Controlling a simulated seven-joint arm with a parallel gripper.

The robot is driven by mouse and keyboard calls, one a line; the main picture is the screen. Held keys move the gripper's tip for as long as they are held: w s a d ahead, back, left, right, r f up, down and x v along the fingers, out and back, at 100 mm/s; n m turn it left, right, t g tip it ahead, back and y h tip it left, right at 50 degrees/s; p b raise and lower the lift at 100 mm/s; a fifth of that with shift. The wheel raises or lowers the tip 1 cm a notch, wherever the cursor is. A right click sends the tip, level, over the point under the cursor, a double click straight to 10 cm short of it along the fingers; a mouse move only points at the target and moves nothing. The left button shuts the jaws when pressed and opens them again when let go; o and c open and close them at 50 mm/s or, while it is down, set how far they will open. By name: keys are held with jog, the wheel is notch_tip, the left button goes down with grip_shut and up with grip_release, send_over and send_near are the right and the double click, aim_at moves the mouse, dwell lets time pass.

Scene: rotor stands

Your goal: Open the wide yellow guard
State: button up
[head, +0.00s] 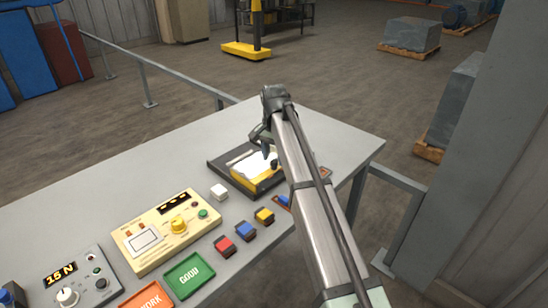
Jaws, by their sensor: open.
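The wide yellow guard (243,183) shows as a yellow edge at the front of a dark fixture (222,166) near the table's right side. A bright white panel lies within the fixture, behind the yellow edge. A small dark knob or part shows at the right of the yellow edge. My gripper (261,143) is over the back of the fixture, open, with its fingers pointing down. I see nothing held in it. My arm crosses the right end of the fixture and hides part of it. I cannot tell whether the fingers touch the guard.
A cream meter (150,250), a grey 15 N box (78,283) and a green GOOD tray (189,276) are nearer. The table's back left is clear.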

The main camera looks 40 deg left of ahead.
jog(key=shift+f, duration=0.4)
grip_shut()
dwell(0.4)
